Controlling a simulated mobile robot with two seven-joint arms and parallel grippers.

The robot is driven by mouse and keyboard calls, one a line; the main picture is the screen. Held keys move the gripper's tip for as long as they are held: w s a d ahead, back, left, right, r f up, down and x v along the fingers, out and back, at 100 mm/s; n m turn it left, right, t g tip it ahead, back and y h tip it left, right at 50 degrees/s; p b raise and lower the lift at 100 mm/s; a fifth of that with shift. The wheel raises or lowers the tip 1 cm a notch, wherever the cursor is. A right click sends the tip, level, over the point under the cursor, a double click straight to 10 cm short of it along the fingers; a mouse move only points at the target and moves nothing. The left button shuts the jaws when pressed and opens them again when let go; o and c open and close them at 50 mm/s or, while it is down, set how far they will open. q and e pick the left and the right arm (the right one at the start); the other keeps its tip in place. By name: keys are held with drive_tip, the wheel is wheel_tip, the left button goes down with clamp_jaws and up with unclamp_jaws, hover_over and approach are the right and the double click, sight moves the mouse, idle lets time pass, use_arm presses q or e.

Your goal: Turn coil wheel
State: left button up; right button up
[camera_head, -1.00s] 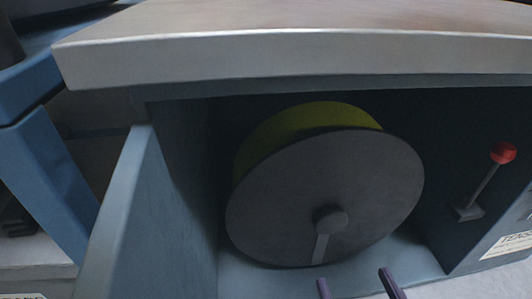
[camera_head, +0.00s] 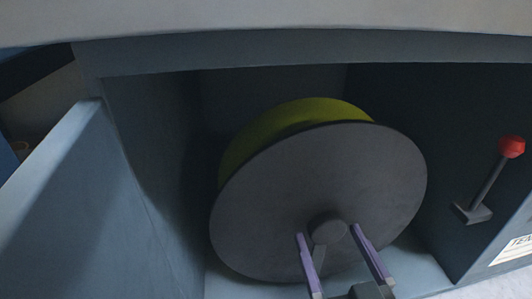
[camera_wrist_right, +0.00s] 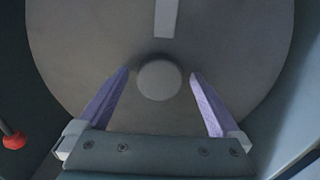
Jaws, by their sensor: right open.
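The coil wheel (camera_head: 290,190) is a large grey disc with a yellow-green coil (camera_head: 265,135) behind it, inside an open cabinet bay. A round hub (camera_head: 328,228) sits at its centre, with a pale bar running down from it in the head view. In the right wrist view the hub (camera_wrist_right: 159,80) lies between the fingertips, and the pale bar (camera_wrist_right: 166,18) points up. My right gripper (camera_head: 329,230) is open, its two purple fingers on either side of the hub. I cannot tell whether they touch the disc. My left gripper is not in view.
A lever with a red knob (camera_head: 511,147) stands on the dark panel right of the wheel; the knob (camera_wrist_right: 14,141) also shows in the wrist view. A cabinet side wall or door (camera_head: 60,190) is at the left. The worktop edge (camera_head: 250,22) overhangs the bay.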

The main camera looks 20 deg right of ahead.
clamp_jaws()
idle(0.8)
